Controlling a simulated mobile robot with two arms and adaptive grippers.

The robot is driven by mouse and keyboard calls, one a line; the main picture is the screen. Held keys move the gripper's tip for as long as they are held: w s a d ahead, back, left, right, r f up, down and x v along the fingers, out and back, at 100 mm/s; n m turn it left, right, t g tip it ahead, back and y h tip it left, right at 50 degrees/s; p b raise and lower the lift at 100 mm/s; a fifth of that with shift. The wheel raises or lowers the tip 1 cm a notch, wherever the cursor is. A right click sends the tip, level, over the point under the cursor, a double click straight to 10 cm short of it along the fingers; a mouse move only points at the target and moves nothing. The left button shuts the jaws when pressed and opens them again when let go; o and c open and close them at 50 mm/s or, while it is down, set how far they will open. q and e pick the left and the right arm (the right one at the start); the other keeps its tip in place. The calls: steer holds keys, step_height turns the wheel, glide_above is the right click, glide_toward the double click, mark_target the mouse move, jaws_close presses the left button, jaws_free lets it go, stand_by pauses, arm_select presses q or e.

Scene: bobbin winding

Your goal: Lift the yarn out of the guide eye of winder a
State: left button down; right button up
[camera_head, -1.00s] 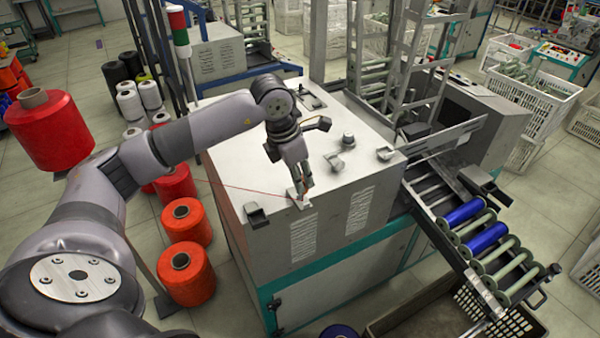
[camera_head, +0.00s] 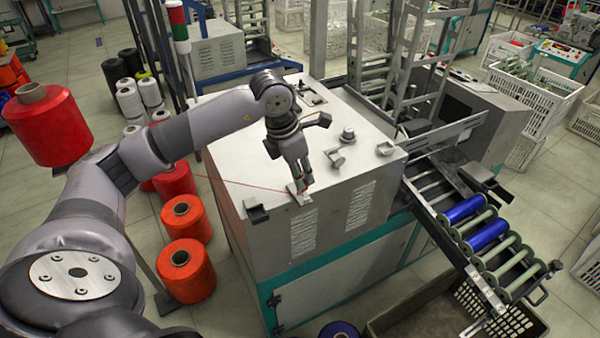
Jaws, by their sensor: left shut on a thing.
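Winder a appears to be the large pale machine (camera_head: 270,222) with a teal base in the middle. A small light metal bracket, seemingly the guide eye (camera_head: 301,199), stands at the front edge of its top. A thin red yarn (camera_head: 250,186) runs from the left across the top to the fingertips. My left gripper (camera_head: 304,187) points down, shut on the yarn, just above and behind the bracket. The fingers partly hide the bracket, so whether the yarn is clear of the eye cannot be told. My right gripper is not in view.
Other small fittings, including a round knob (camera_head: 347,135), stand on the machine top. Red yarn cones (camera_head: 181,222) stand on the floor at left, and a large red cone (camera_head: 48,125) sits higher. A roller chute with blue bobbins (camera_head: 487,236) slopes down at right.

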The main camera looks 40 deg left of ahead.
arm_select(q)
steer(key=shift+f+b, duration=0.65)
steer(key=shift+f, duration=0.2)
steer(key=shift+f+b, duration=0.8)
steer(key=shift+f, duration=0.1)
steer(key=shift+r, duration=0.1)
steer(key=shift+r+p, duration=0.6)
steer(key=shift+r, duration=0.95)
steer(key=shift+r+p, duration=0.1)
steer(key=shift+p, duration=0.2)
steer(key=shift+r+p, duration=0.65)
steer(key=shift+r, duration=0.75)
